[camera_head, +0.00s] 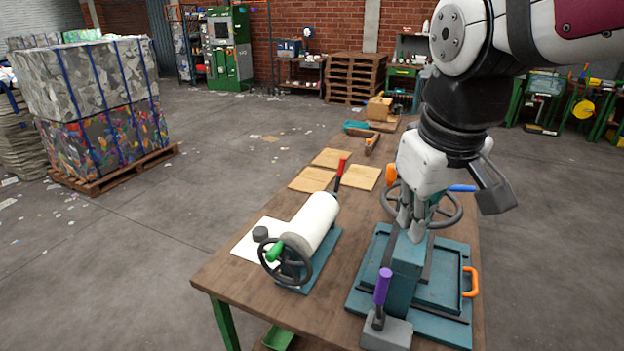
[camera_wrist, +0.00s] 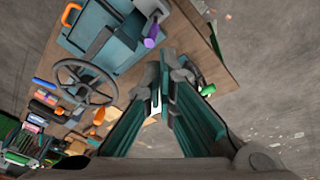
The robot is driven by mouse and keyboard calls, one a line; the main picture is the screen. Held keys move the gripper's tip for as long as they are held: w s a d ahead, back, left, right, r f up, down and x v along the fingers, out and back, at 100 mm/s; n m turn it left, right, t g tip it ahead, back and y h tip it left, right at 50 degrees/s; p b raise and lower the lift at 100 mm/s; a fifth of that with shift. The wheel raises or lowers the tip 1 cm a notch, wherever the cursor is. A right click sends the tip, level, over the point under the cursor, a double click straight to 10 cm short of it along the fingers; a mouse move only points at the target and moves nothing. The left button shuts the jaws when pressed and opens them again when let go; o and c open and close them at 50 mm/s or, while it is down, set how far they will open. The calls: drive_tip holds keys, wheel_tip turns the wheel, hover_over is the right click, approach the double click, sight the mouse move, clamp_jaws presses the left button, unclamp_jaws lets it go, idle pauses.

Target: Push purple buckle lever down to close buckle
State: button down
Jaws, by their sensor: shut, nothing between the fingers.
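The purple buckle lever (camera_head: 382,288) stands up, slightly tilted, from its grey buckle base (camera_head: 388,334) at the front edge of the teal press (camera_head: 446,322). In the wrist view the purple lever (camera_wrist: 151,37) shows near the top, beyond my fingertips. My gripper (camera_head: 410,232) is shut and empty, pointing down above the teal block of the press, behind the lever and above its level. In the wrist view my gripper (camera_wrist: 166,62) has its fingertips together, apart from the lever.
A handwheel (camera_head: 448,212) stands behind my gripper and an orange handle (camera_head: 471,282) is at the press's right side. A white roller (camera_head: 315,218) with a green-handled wheel (camera_head: 286,262) stands left on the wooden table (camera_head: 226,276). Cardboard sheets (camera_head: 312,179) lie farther back.

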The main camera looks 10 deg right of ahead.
sight(382, 298)
drive_tip(key=w+a+f+n+g+b, duration=0.1)
drive_tip(key=w+a+f+n+g, duration=0.1)
drive_tip(key=w+f, duration=0.5)
drive_tip(key=w+a+f+n+g+h+b, duration=0.1)
drive_tip(key=w+a+f+n+g+b, duration=0.1)
drive_tip(key=w+f, duration=0.6)
drive_tip(key=w+a+n, duration=0.1)
drive_tip(key=w+n, duration=0.1)
drive_tip(key=w, duration=0.1)
drive_tip(key=shift+a+g+h, duration=0.3)
drive_tip(key=shift+g, duration=0.1)
drive_tip(key=shift+s, duration=0.1)
drive_tip(key=s+d+f+p, duration=0.2)
drive_tip(key=s+d+f, duration=0.2)
drive_tip(key=f, duration=0.5)
drive_tip(key=shift+d+f, duration=0.35)
drive_tip(key=shift+f, duration=0.05)
drive_tip(key=shift+d, duration=0.1)
